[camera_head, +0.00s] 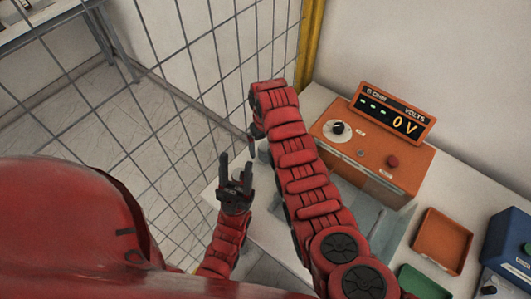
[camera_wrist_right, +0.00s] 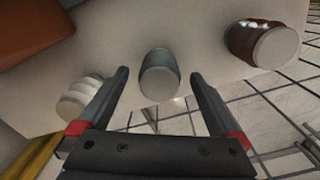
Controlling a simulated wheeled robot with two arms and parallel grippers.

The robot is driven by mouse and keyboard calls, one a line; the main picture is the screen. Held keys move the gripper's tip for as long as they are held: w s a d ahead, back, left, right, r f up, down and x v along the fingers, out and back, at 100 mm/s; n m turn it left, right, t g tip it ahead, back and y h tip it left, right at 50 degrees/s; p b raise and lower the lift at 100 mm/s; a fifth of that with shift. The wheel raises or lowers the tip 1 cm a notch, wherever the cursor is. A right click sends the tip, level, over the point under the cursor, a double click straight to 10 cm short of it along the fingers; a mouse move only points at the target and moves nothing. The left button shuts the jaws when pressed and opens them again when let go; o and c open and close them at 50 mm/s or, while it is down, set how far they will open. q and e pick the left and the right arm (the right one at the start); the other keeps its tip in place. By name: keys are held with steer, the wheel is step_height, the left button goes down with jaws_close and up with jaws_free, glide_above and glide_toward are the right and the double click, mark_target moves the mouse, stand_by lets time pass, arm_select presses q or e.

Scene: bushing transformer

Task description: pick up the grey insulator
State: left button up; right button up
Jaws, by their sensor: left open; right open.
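The grey insulator (camera_wrist_right: 160,80) stands on the pale table in the right wrist view, a short cylinder with a light round top. My right gripper (camera_wrist_right: 159,74) is open, with its fingertips to either side of the insulator in the picture. I cannot tell whether they are level with it, and a gap shows on both sides. In the head view my right arm hides most of that spot. My left gripper (camera_head: 236,172) is open and empty, pointing up near the table's left edge.
A white insulator (camera_wrist_right: 80,98) stands left of the grey one, partly behind a finger, and a brown insulator (camera_wrist_right: 265,42) stands to the right. An orange meter box (camera_head: 372,150) reading 0 V, an orange tray (camera_head: 441,240) and a wire mesh fence (camera_head: 170,100) surround the workspace.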

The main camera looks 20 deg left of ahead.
step_height(320, 180, down, 4)
steer(key=shift+b, duration=0.6)
steer(key=shift+r, duration=0.1)
jaws_close()
